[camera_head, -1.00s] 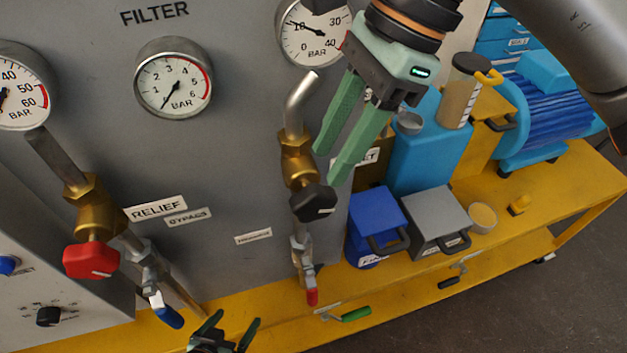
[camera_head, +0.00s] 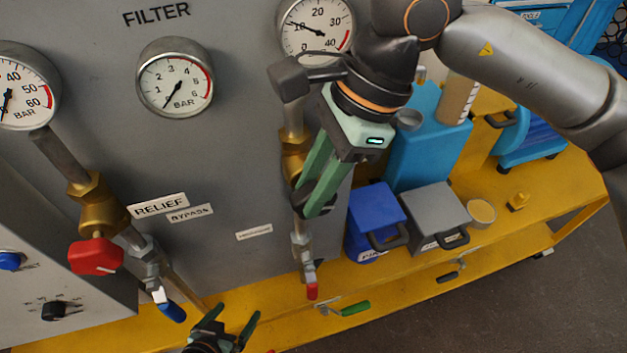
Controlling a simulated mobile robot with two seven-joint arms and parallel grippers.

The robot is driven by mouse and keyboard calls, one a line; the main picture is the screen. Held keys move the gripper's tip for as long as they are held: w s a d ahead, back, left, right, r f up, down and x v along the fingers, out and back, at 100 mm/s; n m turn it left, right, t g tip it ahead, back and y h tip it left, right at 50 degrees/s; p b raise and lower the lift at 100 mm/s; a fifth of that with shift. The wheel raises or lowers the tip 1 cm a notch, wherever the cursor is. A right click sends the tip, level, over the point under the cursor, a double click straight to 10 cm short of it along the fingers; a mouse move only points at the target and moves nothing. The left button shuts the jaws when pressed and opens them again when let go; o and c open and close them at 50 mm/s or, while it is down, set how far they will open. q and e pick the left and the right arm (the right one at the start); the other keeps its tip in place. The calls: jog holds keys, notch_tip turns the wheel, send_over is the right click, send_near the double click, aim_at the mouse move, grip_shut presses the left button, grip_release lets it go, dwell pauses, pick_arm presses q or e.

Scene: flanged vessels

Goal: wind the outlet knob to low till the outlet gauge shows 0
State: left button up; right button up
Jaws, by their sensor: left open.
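The black outlet knob (camera_head: 299,203) sits on the brass valve (camera_head: 292,167) at the right of the grey panel, partly hidden by my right gripper. My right gripper (camera_head: 306,200) comes down from the upper right, its green fingers over the knob; I cannot tell whether they are shut on it. The gauge above this valve (camera_head: 317,30), which I take as the outlet gauge, has a scale to 40 bar, and its needle points near 10. Its lower edge is partly covered by my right arm. My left gripper (camera_head: 232,322) is open and empty at the bottom edge.
A red knob (camera_head: 96,256) and blue-handled valve (camera_head: 171,311) are on the left. The filter gauge (camera_head: 175,77) is between. Blue (camera_head: 376,211) and grey (camera_head: 432,213) boxes stand on the yellow bench right of the knob. A green-handled lever (camera_head: 354,308) is below.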

grip_shut()
jog(key=shift+a+h, duration=0.1)
jog(key=shift+h, duration=0.2)
jog(key=shift+s+a+t+h+b, duration=0.1)
jog(key=shift+a+t+h+b, duration=0.2)
jog(key=shift+h, duration=0.3)
jog(key=shift+s+a+t+h+b, duration=0.1)
jog(key=shift+t+h+b, duration=0.1)
jog(key=shift+h+b, duration=0.3)
jog(key=shift+a+f+t+h, duration=0.15)
jog(key=shift+t+h, duration=0.15)
jog(key=shift+h, duration=0.65)
jog(key=shift+a+t+h, duration=0.1)
jog(key=shift+t+h, duration=0.2)
jog(key=shift+h, duration=0.65)
jog(key=shift+o, duration=2.3)
grip_release()
